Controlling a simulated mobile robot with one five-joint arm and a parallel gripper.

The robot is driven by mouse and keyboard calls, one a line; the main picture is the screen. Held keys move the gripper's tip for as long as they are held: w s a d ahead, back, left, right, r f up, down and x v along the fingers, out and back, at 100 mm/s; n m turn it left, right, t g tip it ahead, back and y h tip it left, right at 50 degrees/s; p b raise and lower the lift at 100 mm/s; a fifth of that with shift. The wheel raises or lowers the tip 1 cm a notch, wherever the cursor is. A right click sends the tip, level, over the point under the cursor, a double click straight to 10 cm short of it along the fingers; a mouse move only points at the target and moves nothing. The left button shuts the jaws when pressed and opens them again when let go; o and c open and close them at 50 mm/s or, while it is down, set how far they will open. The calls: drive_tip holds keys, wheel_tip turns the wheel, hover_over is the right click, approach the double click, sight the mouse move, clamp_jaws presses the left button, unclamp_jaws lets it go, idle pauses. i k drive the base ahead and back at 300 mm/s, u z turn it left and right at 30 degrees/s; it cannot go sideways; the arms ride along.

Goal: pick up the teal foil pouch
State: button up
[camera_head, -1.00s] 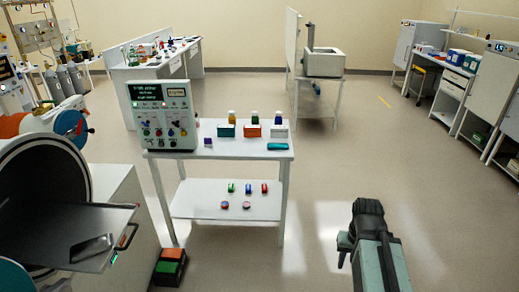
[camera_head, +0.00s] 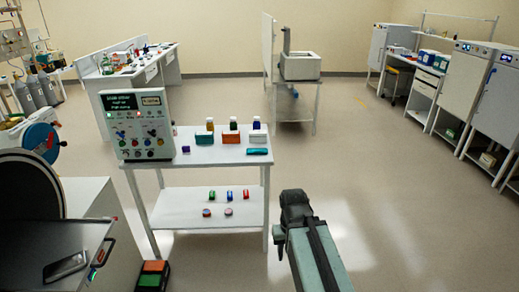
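A flat teal pouch (camera_head: 257,151) lies on the top shelf of the white cart (camera_head: 180,158), near its right front corner. A taller teal box (camera_head: 204,139) stands to its left on the same top. My gripper (camera_head: 287,205) is at the end of my arm, to the right of the cart and apart from the pouch. The gripper is seen from behind and its fingers are not clear, so I cannot tell whether it is open. Nothing is visibly held in it.
The cart top also holds a control panel (camera_head: 136,126), an orange box (camera_head: 230,137), a white box (camera_head: 257,137) and bottles. Small coloured items lie on its lower shelf. A grey chamber with a tray (camera_head: 70,245) stands at the left. The floor (camera_head: 390,200) to the right is clear.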

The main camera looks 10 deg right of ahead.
sight(249, 151)
drive_tip(key=i, duration=0.85)
drive_tip(key=u, duration=0.05)
